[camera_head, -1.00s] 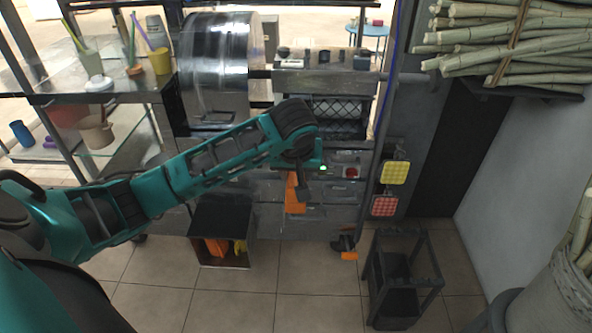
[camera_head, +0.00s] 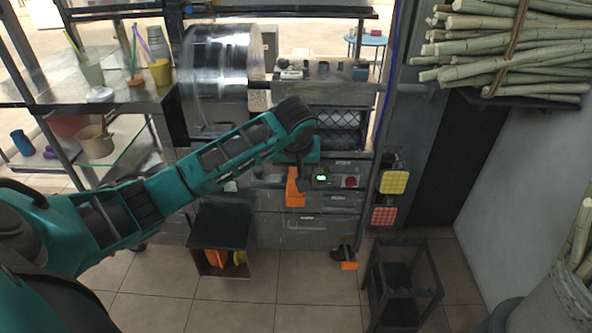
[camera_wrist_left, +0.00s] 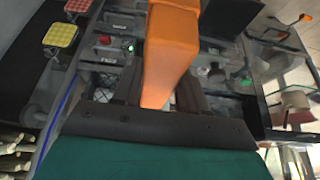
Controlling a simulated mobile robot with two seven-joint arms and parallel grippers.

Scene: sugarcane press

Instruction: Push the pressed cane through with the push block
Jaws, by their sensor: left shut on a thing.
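My left gripper (camera_head: 298,168) is shut on an orange push block (camera_head: 294,190), which hangs below it in front of the press's grey front panel. In the left wrist view the orange block (camera_wrist_left: 171,45) stands out large between the dark fingers. The press (camera_head: 338,128), with a dark mesh guard, is behind my left wrist. I cannot tell whether the block touches the press. I cannot make out any pressed cane at the press. My right gripper is not in view.
A steel drum (camera_head: 214,75) stands left of the press. A green-lit display (camera_head: 322,180) and a red button (camera_head: 350,182) sit beside the block. Yellow (camera_head: 394,182) and red (camera_head: 383,215) pads hang at right. A dark stand (camera_head: 402,285) is on the floor. Cane bundles (camera_head: 510,45) lie upper right.

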